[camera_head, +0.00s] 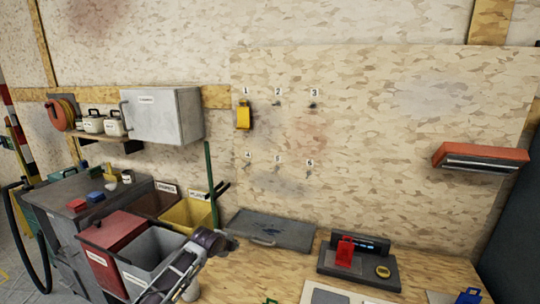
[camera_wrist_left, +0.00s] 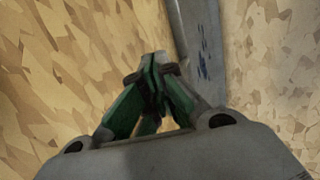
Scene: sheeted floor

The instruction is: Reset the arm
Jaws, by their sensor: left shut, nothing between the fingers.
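My left gripper (camera_head: 229,241) is at the lower middle of the head view, its arm coming up from the bottom edge. It hangs in front of the grey bin and the near-left side of the wooden bench. In the left wrist view its green-sided fingers (camera_wrist_left: 153,68) meet at the tips, with nothing held between them. Part of the grey tray shows behind them in the wrist view (camera_wrist_left: 200,45). My right gripper is not in view.
A flat grey case (camera_head: 275,229) lies on the wooden bench, right of my gripper. A dark device with a red piece (camera_head: 345,252) stands farther right. Red and grey bins (camera_head: 103,268) stand left. A yellow tag (camera_head: 243,117) hangs at hook 1.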

